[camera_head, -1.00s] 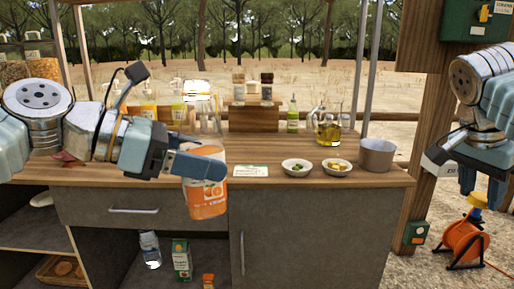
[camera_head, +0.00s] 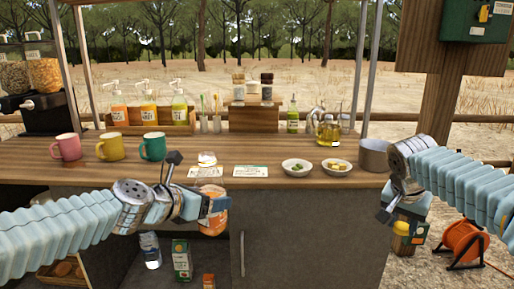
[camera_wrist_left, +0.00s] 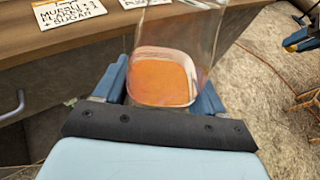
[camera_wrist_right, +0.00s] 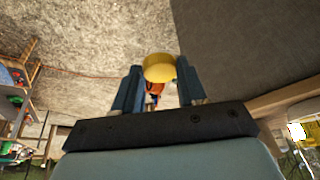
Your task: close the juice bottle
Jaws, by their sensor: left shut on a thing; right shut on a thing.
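My right gripper (camera_head: 398,216) is low at the right, beyond the counter's right end. It is shut on a yellow cap (camera_head: 401,229), which also shows between the fingertips in the right wrist view (camera_wrist_right: 159,67). Cap and bottle are well apart.
Pink, yellow and green mugs (camera_head: 110,147) stand at the counter's left. Two small bowls (camera_head: 298,168), an oil jug (camera_head: 329,130) and a metal pot (camera_head: 373,155) are at the right. Two cards (camera_head: 250,171) lie near the front edge. An orange cable reel (camera_head: 464,240) stands on the ground.

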